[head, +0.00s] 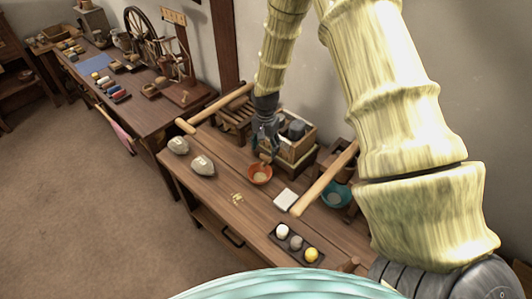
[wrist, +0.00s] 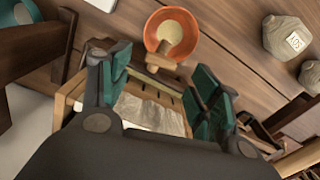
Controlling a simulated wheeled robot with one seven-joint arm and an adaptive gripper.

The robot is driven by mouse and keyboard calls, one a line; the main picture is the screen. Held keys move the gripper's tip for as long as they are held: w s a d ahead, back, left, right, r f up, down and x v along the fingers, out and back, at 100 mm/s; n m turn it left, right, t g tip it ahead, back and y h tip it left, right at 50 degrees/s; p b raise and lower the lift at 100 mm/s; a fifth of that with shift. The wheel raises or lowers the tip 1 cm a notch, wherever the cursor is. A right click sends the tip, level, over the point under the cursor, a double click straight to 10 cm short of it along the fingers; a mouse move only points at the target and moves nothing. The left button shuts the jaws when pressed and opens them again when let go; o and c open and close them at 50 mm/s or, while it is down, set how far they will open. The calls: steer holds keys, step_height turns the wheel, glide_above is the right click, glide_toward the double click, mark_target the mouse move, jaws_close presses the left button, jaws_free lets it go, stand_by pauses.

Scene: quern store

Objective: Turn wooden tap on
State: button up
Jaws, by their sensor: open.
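The wooden tap (wrist: 167,60) is a small light-brown piece on the front of a wooden box, at the edge of an orange bowl (wrist: 187,26) in the wrist view. In the head view the orange bowl (head: 260,175) stands on the bench and the tap (head: 264,158) is small and partly hidden. My gripper (wrist: 163,75) is open, its teal-padded fingers apart on either side of the tap's base, above the box. I cannot tell whether they touch it. The gripper (head: 265,140) hangs over the box in the head view.
The wooden box (head: 308,137) holds grey containers. A white block (head: 285,199), a teal bowl (head: 336,194) and a dark tray (head: 297,244) of balls stand right of the bowl. The bench front (head: 222,208) is mostly clear.

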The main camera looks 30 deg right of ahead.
mark_target(267, 156)
step_height(267, 156, up, 7)
steer(key=shift+s+d, duration=0.15)
steer(key=shift+s, duration=0.05)
steer(key=shift+f, duration=0.1)
